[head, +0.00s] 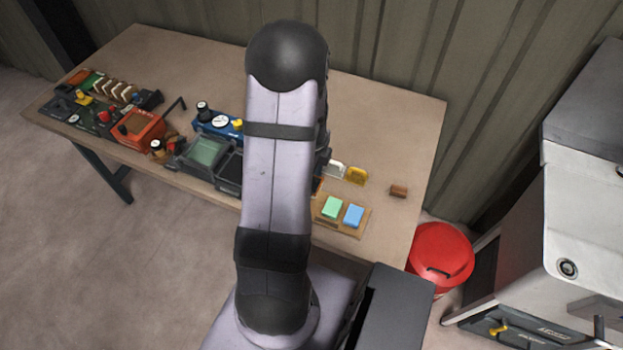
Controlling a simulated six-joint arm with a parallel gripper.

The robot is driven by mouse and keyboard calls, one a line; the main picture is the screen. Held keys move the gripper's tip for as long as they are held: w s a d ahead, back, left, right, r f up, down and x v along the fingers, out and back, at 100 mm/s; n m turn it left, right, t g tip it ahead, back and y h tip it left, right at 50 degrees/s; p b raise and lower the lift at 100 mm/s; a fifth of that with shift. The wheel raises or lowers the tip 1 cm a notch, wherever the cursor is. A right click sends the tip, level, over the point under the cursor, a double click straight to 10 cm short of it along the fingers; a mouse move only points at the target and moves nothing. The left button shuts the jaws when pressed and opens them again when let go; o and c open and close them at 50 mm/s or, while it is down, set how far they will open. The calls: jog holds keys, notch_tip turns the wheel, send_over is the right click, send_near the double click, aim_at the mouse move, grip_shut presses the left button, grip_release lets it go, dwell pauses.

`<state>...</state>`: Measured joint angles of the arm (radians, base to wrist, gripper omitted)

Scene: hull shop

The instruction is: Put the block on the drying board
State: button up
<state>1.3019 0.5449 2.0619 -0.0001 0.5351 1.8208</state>
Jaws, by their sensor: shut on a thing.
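A tan board (362,229), which looks like the drying board, lies near the table's front edge, just right of my arm. A green block (332,207) and a blue block (353,215) rest on it side by side. Its left end is hidden behind my arm. An orange sliver (318,185) shows at the arm's edge above the board; I cannot tell what it belongs to. A small brown block (398,191) lies apart on the table to the right. I cannot tell which block the task means. My gripper's fingers are hidden behind my arm.
A white piece (336,168) and a yellow piece (356,175) stand behind the board. A blue device (217,123), a grey-green tray (204,151) and an orange box (138,127) crowd the left. A red bucket (440,252) stands beyond the table's right edge. The table's back right is clear.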

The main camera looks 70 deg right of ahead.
jog(key=shift+f, duration=0.2)
jog(key=shift+f+b, duration=2.7)
jog(key=shift+f, duration=0.35)
jog(key=shift+f, duration=0.55)
jog(key=o, duration=1.1)
jog(key=shift+r, duration=0.1)
jog(key=shift+r+b, duration=1)
jog(key=shift+r, duration=2.65)
